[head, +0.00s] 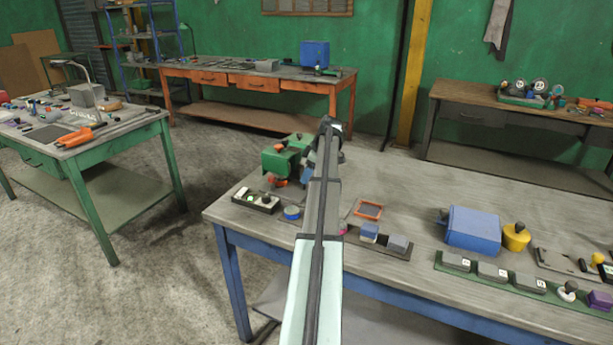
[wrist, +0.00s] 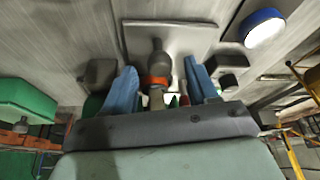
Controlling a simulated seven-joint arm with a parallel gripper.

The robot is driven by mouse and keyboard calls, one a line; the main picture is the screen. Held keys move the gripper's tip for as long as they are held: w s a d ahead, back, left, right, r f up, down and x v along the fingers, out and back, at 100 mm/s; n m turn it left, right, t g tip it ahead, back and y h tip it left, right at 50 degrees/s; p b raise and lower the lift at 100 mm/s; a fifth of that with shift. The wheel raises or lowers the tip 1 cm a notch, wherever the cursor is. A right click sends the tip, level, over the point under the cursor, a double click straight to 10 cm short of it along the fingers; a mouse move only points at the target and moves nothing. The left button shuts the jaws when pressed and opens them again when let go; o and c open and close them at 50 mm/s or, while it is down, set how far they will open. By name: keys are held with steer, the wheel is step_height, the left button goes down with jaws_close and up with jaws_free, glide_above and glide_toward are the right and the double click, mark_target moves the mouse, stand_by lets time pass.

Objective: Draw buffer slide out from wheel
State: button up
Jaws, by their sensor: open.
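The green machine (head: 283,160) with orange parts stands on the wooden bench top, just left of my arm in the head view. I cannot make out its wheel or slide clearly there, as my arm covers part of it. In the wrist view my gripper (wrist: 162,84) is open, with its two blue fingers spread. A dark knob with an orange collar (wrist: 158,72) stands between the fingers, with gaps visible on both sides. A green block (wrist: 22,98) shows at the left of the wrist view.
An orange-framed tile (head: 368,210), a blue box (head: 473,229) and a yellow knob (head: 516,238) stand to the right of my arm.

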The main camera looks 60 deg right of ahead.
steer(key=shift+w+f, duration=0.2)
steer(key=shift+f, duration=0.35)
steer(key=shift+c, duration=0.2)
jaws_close()
